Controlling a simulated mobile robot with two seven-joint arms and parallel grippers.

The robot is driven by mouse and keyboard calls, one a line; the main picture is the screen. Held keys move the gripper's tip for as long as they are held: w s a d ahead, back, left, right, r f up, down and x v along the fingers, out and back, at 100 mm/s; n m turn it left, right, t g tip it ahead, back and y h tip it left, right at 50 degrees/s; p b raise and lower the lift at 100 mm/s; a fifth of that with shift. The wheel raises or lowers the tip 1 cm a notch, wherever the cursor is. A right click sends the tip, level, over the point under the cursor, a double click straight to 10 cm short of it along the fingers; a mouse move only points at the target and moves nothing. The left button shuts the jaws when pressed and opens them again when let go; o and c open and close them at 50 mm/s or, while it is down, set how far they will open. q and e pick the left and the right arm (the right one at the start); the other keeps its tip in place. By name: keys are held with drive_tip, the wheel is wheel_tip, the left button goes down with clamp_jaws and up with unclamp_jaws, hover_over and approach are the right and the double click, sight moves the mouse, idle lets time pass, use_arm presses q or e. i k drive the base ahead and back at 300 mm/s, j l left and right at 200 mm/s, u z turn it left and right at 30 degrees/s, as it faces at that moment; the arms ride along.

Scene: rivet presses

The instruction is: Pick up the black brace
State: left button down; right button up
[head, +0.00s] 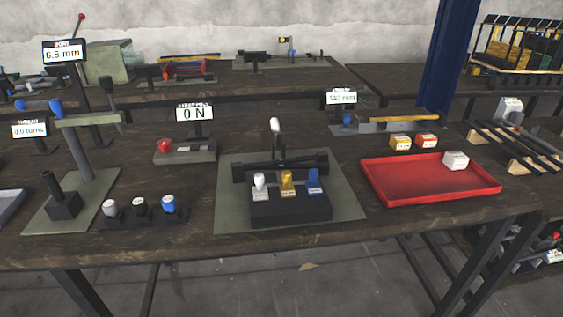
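I cannot tell for sure which piece is the black brace. A long black bar (300,163) with thicker ends lies level across a fixture on the green mat, behind a black block (290,211) that carries a white, a yellow and a blue piece. Several slim black bars (496,147) also rest side by side on wooden blocks at the right end of the bench. Neither of my grippers shows in the head view.
A red tray (408,193) with a white block (456,160) stands right of the mat (346,203). A lever press (90,150) and a black holder (140,219) with several capped pieces stand left. Signs reading 0 N (194,113) and 6.5 mm (63,54) stand behind.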

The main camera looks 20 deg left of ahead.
sight(322, 164)
drive_tip(key=k+j+u, duration=0.15)
drive_tip(key=j+u, duration=0.15)
drive_tip(key=j, duration=0.2)
drive_tip(key=k+j+u, duration=0.15)
drive_tip(key=j+u, duration=0.15)
drive_tip(key=j, duration=0.25)
drive_tip(key=j+u, duration=0.25)
drive_tip(key=j, duration=0.25)
